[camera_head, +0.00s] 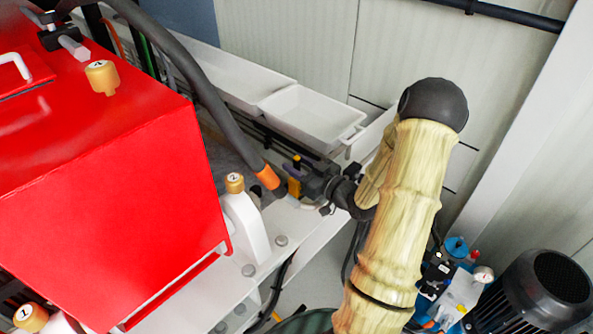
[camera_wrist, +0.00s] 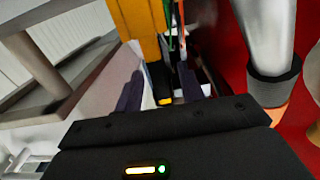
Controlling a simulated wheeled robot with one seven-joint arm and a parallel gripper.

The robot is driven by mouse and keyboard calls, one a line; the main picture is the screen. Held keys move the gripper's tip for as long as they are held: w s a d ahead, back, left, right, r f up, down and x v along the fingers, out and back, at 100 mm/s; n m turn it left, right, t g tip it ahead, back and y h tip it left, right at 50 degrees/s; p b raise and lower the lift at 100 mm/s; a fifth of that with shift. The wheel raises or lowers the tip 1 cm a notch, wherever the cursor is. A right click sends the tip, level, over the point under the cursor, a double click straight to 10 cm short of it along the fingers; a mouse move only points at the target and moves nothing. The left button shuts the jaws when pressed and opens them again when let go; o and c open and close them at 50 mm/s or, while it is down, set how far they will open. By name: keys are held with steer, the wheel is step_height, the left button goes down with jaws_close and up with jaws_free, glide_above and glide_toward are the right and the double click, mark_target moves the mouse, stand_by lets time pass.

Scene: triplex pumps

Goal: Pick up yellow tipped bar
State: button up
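My gripper (camera_head: 295,186) is at the end of my arm, beside the hose's lower end and the white trays in the head view. In the wrist view its two dark fingers (camera_wrist: 160,92) stand apart. A black bar with a small yellow tip (camera_wrist: 165,101) shows in the gap between them, with room on the sides. I cannot tell how deep it lies between the fingers. In the head view a small dark and yellow piece (camera_head: 297,162) shows just behind the fingers; I cannot tell whether it is the same bar.
A red pump housing (camera_head: 110,190) stands at left. A thick grey hose (camera_head: 205,90) with an orange end runs close to my gripper. White trays (camera_head: 310,115) lie behind. An orange-yellow upright (camera_wrist: 138,25) rises past the fingers. A black motor (camera_head: 540,290) is at lower right.

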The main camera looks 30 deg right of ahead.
steer(key=shift+w+a, duration=0.1)
steer(key=shift+w, duration=0.15)
steer(key=shift+s, duration=0.15)
jaws_close()
steer(key=shift+r, duration=0.1)
step_height(320, 180, up, 10)
steer(key=shift+f+b, duration=0.1)
steer(key=shift+b, duration=0.6)
stand_by(0.5)
